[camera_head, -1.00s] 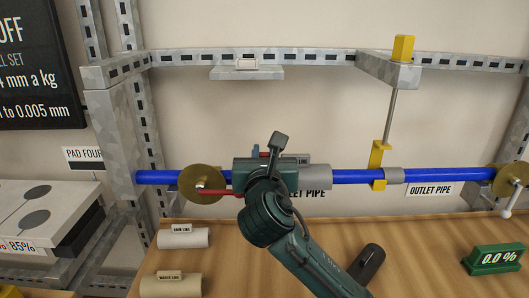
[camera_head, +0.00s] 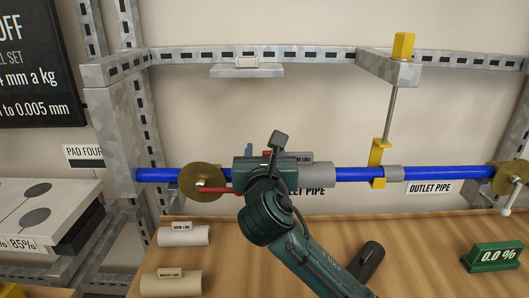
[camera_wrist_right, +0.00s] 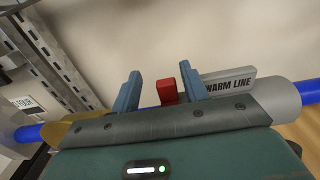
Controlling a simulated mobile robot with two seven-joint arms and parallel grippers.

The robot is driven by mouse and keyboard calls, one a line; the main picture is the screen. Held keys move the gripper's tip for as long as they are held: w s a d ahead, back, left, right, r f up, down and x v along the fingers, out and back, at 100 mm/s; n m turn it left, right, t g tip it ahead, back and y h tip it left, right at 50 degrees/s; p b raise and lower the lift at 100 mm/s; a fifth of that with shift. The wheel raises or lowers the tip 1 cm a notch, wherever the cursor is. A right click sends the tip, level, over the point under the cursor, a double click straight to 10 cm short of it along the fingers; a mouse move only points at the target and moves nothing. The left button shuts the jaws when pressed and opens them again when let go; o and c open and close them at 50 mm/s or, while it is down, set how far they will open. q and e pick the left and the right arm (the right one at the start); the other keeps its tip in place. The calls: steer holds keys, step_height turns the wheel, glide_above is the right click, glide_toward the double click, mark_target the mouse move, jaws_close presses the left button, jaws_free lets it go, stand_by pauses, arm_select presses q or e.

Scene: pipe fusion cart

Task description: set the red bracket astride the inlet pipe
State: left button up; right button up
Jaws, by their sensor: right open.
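The red bracket (camera_wrist_right: 167,92) shows as a red block between the two blue fingers of my right gripper (camera_wrist_right: 160,76) in the right wrist view, nearer the right finger. In the head view only a small red bit (camera_head: 266,153) of it shows above my right gripper (camera_head: 260,152). My right gripper is open and over the blue pipe line. Its body hides the bracket's lower part and the pipe beneath, so I cannot tell how the bracket sits there. A grey sleeve (camera_head: 316,175) is just right of the gripper. My left gripper is not in view.
A brass disc (camera_head: 202,182) with a red lever (camera_head: 220,190) is close on the left. A yellow clamp (camera_head: 377,163) hangs on the pipe (camera_head: 440,172) to the right. Grey (camera_head: 183,236) and tan (camera_head: 171,283) tubes and a dark piece (camera_head: 369,261) lie on the wooden bench (camera_head: 250,275).

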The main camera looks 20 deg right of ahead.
steer(key=shift+s, duration=0.1)
steer(key=v, duration=1.3)
step_height(320, 180, down, 19)
steer(key=s+a+m+g+y+p, duration=0.2)
steer(key=m+g+y+p, duration=0.4)
steer(key=m, duration=0.7)
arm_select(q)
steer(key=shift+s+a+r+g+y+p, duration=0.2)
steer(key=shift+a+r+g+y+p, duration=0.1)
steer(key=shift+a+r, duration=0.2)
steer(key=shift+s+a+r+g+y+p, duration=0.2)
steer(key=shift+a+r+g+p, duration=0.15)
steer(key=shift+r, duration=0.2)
arm_select(e)
steer(key=s+d+f+m+y, duration=0.2)
steer(key=s+d+f+m, duration=0.2)
steer(key=s+f+m, duration=0.7)
steer(key=m, duration=0.5)
steer(key=shift+m+g, duration=0.4)
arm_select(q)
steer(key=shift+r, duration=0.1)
arm_select(e)
steer(key=shift+d, duration=0.1)
steer(key=shift+c, duration=0.2)
